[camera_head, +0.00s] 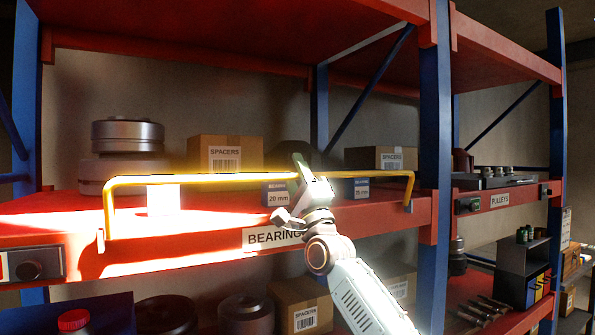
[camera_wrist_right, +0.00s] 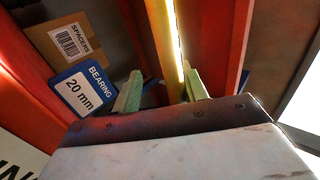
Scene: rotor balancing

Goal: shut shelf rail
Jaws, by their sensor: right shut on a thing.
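The yellow shelf rail (camera_head: 225,177) stands raised across the front of the bearings shelf (camera_head: 200,252) in the head view. Its left end bends down to the shelf's front beam, and its right end bends down near the blue upright. My right gripper (camera_head: 308,180) is on the rail's bar right of its middle. In the right wrist view the yellow rail (camera_wrist_right: 163,40) runs between the two green-padded fingers of my gripper (camera_wrist_right: 162,88), which is shut on it. The gripper hides a short part of the bar. My left gripper is not in view.
Behind the rail stand a 20 mm bearing box (camera_head: 277,194), another blue-white box (camera_head: 357,188), spacers cartons (camera_head: 225,155) and grey metal discs (camera_head: 127,136). A blue upright (camera_head: 434,120) borders the right.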

